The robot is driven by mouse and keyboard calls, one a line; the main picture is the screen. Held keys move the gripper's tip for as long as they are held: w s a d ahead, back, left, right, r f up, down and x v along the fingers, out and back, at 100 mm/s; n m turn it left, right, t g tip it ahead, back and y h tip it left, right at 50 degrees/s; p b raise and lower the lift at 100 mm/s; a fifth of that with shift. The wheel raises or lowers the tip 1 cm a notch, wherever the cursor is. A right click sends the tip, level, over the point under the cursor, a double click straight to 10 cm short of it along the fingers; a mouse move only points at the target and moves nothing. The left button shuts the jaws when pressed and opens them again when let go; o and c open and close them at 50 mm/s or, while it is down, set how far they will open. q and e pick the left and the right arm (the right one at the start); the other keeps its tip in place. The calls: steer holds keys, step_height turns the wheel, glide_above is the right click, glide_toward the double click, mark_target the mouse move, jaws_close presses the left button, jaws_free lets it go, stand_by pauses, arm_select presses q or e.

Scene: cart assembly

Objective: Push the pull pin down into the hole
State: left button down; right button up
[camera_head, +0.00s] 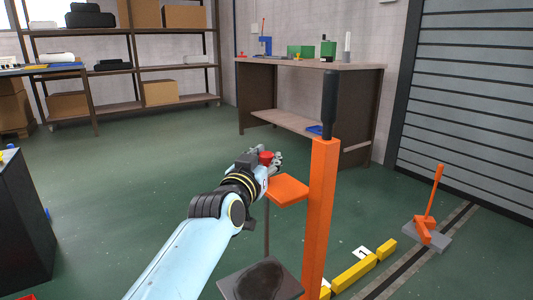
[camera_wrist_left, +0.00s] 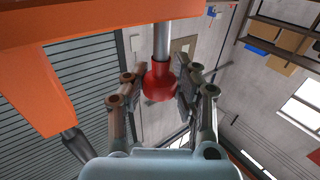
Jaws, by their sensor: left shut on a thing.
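The pull pin has a red knob (camera_head: 266,157) and sits at the orange side bracket (camera_head: 288,189) of an upright orange post (camera_head: 321,215). My left gripper (camera_head: 270,163) is at the knob, just above the bracket. In the left wrist view the red knob (camera_wrist_left: 159,82) is between the fingers of my left gripper (camera_wrist_left: 160,88), which is shut on it. A bare metal shaft (camera_wrist_left: 162,42) shows between the knob and the orange bracket (camera_wrist_left: 100,15). The hole itself is hidden. My right gripper is not in view.
A black handle (camera_head: 330,100) tops the post. Yellow blocks (camera_head: 355,272) and an orange part on a grey block (camera_head: 428,225) lie to the right.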

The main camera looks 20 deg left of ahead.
arm_select(q)
steer(key=shift+s+f, duration=0.1)
steer(key=shift+f, duration=0.25)
steer(key=c, duration=1.3)
jaws_free()
steer(key=o, duration=0.3)
steer(key=shift+r, duration=0.1)
steer(key=shift+o, duration=0.2)
steer(key=s, duration=1.2)
steer(key=shift+a, duration=0.15)
